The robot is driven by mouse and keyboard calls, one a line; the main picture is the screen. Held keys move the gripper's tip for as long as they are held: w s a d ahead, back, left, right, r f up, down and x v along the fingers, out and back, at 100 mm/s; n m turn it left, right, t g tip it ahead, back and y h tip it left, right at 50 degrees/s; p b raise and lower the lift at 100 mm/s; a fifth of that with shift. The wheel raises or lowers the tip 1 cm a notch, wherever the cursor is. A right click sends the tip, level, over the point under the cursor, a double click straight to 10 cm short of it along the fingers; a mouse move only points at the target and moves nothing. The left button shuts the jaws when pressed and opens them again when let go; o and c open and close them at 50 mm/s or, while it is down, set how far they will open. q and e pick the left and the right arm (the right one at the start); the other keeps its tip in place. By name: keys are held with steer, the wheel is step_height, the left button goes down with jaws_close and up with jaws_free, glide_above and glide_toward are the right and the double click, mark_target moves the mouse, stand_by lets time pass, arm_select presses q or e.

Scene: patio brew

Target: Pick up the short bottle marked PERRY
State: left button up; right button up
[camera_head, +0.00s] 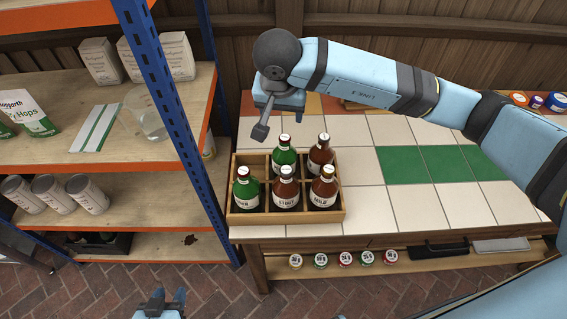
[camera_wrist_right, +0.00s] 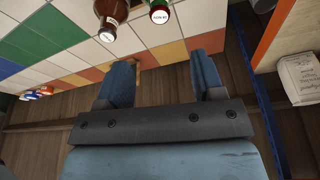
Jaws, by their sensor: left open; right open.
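A wooden crate (camera_head: 234,212) holds several short bottles. Green bottles stand at back middle (camera_head: 284,152) and front left (camera_head: 245,192). Brown bottles stand at back right (camera_head: 320,152), front middle (camera_head: 286,194), seemingly marked STOUT, and front right (camera_head: 323,190), seemingly marked MILD. I cannot read PERRY on any bottle. My right gripper (camera_head: 263,120) hangs above the crate's back left, apart from the bottles. In the wrist view, its open jaws (camera_wrist_right: 162,80) are empty; a green bottle (camera_wrist_right: 160,14) and a brown one (camera_wrist_right: 110,14) lie beyond them. My left gripper (camera_head: 162,304) is open, low at the front.
The tiled counter (camera_head: 410,205) is clear right of the crate. A blue-posted shelf (camera_head: 165,95) with cans, bags and a glass jug stands close to its left. Several capped items (camera_head: 345,259) and a black tray (camera_head: 437,248) sit on the ledge below the counter.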

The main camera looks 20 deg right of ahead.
mark_target(284, 137)
steer(key=p+x, duration=0.1)
steer(key=x, duration=1.1)
steer(key=shift+s+a+f, duration=0.1)
steer(key=shift+a+f, duration=0.05)
steer(key=shift+f, duration=0.2)
steer(key=shift+c, duration=0.2)
jaws_close()
